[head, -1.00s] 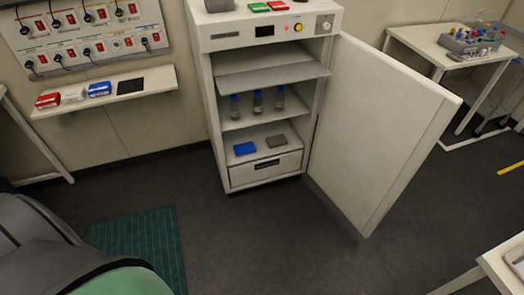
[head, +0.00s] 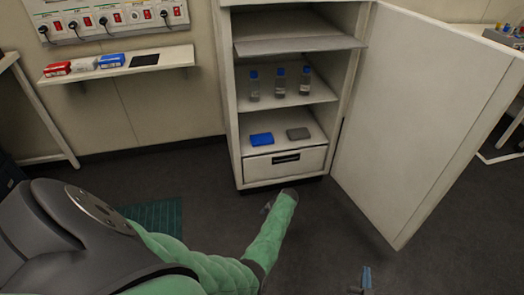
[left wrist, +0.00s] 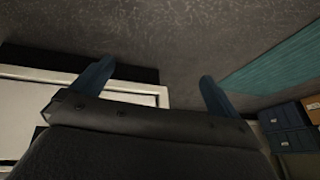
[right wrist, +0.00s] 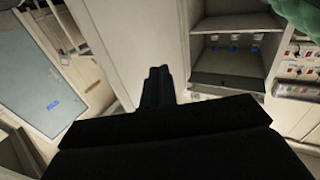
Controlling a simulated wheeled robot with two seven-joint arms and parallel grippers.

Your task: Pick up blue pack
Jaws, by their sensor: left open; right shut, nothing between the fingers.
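A flat blue pack (head: 262,139) lies on the lower shelf of the open white cabinet, left of a grey pack (head: 298,133). A blue box (head: 111,61) lies on the wall shelf at the left. My left arm reaches toward the cabinet front, below and apart from the blue pack; its gripper is mostly hidden in the head view. In the left wrist view my left gripper (left wrist: 153,82) is open and empty, over the floor. My right gripper (head: 366,278) is low at the bottom edge, far from the packs. In the right wrist view its fingers (right wrist: 158,72) are together, empty.
The cabinet door (head: 425,110) stands open to the right. Three blue-capped bottles (head: 279,82) stand on the shelf above the packs; a drawer (head: 285,162) is below. A red box (head: 57,69) is on the wall shelf (head: 120,68). Floor before the cabinet is clear.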

